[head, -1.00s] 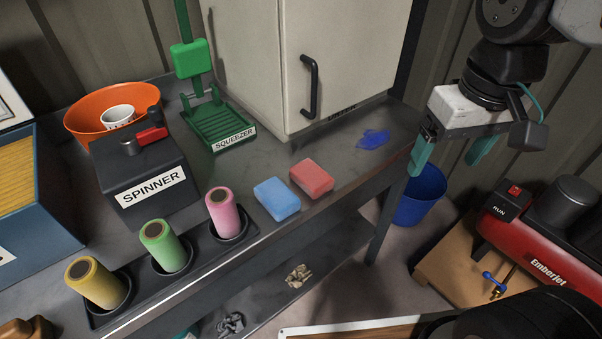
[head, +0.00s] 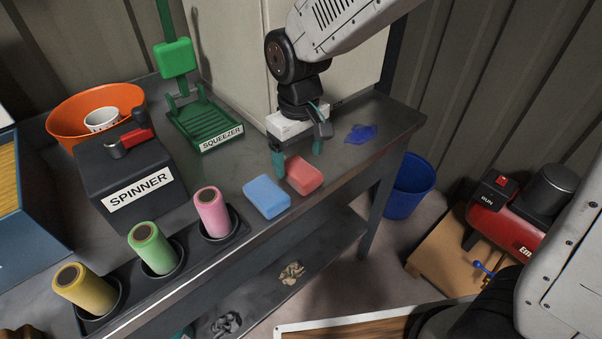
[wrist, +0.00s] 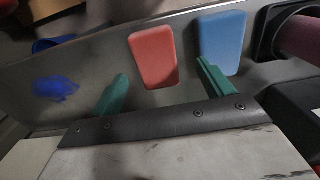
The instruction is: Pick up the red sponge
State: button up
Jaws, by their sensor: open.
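The red sponge (head: 304,175) lies flat on the dark bench near its front edge, just right of the blue sponge (head: 267,197). My gripper (head: 298,163) is open and empty, with its green fingers above and just behind the red sponge. In the wrist view the red sponge (wrist: 153,58) shows ahead of the gap between my fingertips (wrist: 163,78). The right finger there points toward the blue sponge (wrist: 222,42) and slightly overlaps its near end. I cannot tell the exact height of the fingertips above the bench.
A blue smear (head: 361,133) marks the bench to the right. The green squeezer (head: 207,124), the black spinner (head: 128,175) and a rack with pink (head: 213,212), green and yellow rolls stand to the left. The cabinet (head: 225,55) stands close behind.

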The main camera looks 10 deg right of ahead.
aim_at(300, 169)
jog(key=f, duration=0.4)
jog(key=shift+w+d+f, duration=0.1)
jog(key=shift+w+d, duration=0.05)
jog(key=shift+w, duration=0.1)
jog(key=c, duration=1.1)
jog(key=shift+o, duration=0.2)
jog(key=shift+r, duration=0.7)
notch_tip(300, 169, up, 2)
jog(key=shift+r, duration=0.2)
jog(key=s+d+r, duration=0.1)
jog(key=s, duration=1.5)
jog(key=shift+r, duration=0.15)
